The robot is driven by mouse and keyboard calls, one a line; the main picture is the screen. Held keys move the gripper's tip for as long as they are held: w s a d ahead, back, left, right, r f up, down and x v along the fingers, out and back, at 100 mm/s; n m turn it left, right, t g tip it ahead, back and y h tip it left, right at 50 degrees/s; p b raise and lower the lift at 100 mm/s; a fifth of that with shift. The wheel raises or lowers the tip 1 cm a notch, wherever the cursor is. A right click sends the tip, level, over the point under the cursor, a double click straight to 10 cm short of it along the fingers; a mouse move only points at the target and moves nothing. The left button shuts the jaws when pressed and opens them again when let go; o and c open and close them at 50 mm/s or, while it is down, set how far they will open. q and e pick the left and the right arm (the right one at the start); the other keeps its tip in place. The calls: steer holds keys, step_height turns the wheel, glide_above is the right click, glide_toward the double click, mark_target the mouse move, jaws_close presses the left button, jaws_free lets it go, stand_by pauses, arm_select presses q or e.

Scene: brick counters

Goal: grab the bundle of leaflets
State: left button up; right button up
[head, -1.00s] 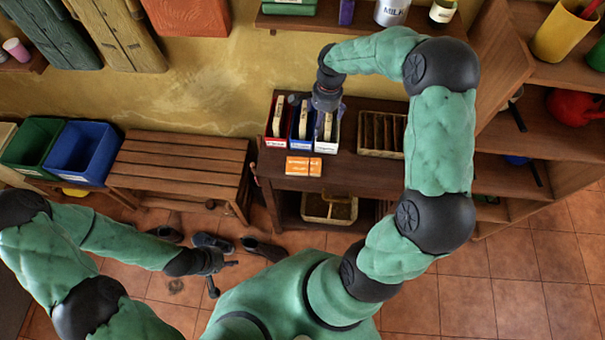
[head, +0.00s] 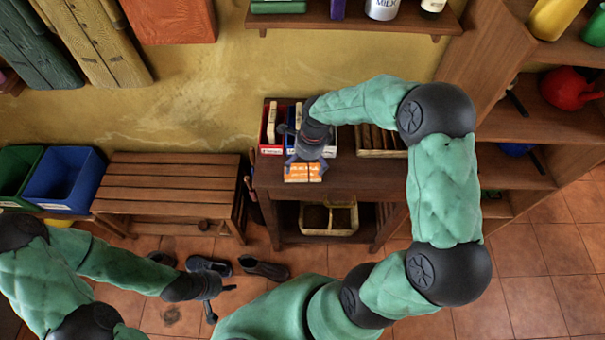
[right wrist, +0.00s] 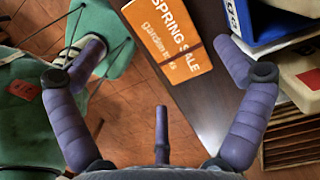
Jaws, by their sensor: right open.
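The bundle of leaflets (head: 303,173) is an orange and white stack with a dark band around it, lying flat near the front edge of the dark wooden table (head: 350,178). In the right wrist view the bundle (right wrist: 168,38) shows "SPRING SALE" lettering. My right gripper (head: 307,160) is over the bundle, its fingers pointing down and partly hiding it. In the right wrist view its fingers are spread wide, with the bundle seen between them and nothing held. My left gripper (head: 218,298) is low at the left, away from the table, with its fingers apart and empty.
Red (head: 268,141), blue and white file boxes stand just behind the bundle, partly hidden by my right arm. A divided wooden tray (head: 382,142) is on the table to the right. A slatted bench (head: 170,182) is at the left. The table right of the bundle is clear.

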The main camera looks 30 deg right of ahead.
mark_target(303, 174)
step_height(303, 174, down, 6)
steer(key=shift+w+a+r+b, duration=0.1)
steer(key=shift+r+b, duration=0.05)
steer(key=shift+b, duration=0.8)
steer(key=c, duration=0.9)
